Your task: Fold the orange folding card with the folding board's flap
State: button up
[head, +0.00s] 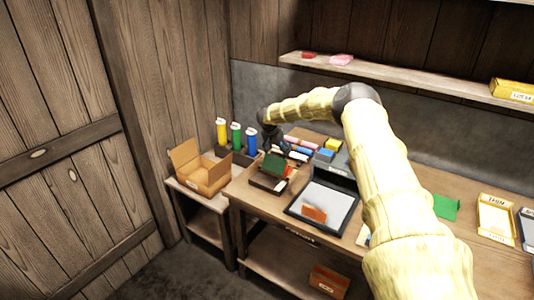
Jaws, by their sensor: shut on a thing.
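An open cardboard box (204,171) stands on a low side table at left. Yellow, green and blue bottles (236,136) stand behind it. Several coloured blocks (303,149) lie behind the board. A green sheet (446,207) and labelled trays (496,217) are at right. A shelf (400,77) runs above.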

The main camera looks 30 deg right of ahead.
jog(key=shift+d, duration=0.35)
dwell(0.3)
jog(key=o, duration=1.2)
jog(key=shift+s+r, duration=0.15)
jog(key=shift+a, duration=0.15)
jog(key=v, duration=1.1)
jog(key=shift+r, duration=0.45)
jog(key=shift+c, duration=0.3)
